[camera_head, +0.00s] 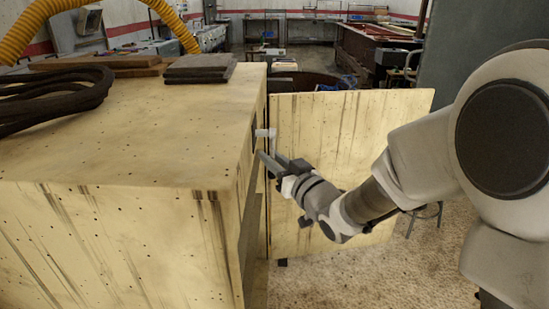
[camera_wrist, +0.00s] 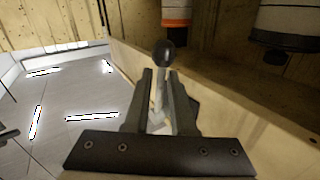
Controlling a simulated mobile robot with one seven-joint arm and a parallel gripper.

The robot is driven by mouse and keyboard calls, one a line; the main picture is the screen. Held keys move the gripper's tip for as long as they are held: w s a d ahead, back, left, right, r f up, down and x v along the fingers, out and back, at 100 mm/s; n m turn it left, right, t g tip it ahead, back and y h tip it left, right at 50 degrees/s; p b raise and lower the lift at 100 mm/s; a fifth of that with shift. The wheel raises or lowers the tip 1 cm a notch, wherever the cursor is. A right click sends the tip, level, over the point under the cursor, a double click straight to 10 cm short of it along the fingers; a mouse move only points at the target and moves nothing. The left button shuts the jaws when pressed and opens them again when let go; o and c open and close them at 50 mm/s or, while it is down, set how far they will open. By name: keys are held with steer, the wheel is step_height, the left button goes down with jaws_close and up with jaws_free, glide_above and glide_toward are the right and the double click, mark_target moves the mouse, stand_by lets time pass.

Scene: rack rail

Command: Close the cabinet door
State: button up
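The wooden cabinet (camera_head: 110,215) fills the left of the head view. Its pale wooden door (camera_head: 345,130) stands open, reaching out to the right from the cabinet's far side. My gripper (camera_head: 268,160) is at the cabinet's open front, left of the door's broad face. In the wrist view my gripper (camera_wrist: 163,85) shows two dark fingers with a gap between them. A dark round knob (camera_wrist: 163,53) shows just beyond the fingertips.
Dark hoses (camera_head: 50,95) and dark flat slabs (camera_head: 200,67) lie on the cabinet top. A container with an orange band (camera_wrist: 177,14) shows in the wrist view. Speckled floor (camera_head: 390,275) lies open beyond the door's lower edge. A stool (camera_head: 425,215) stands behind my arm.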

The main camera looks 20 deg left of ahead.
steer(key=shift+c, duration=0.2)
jaws_close()
stand_by(1.3)
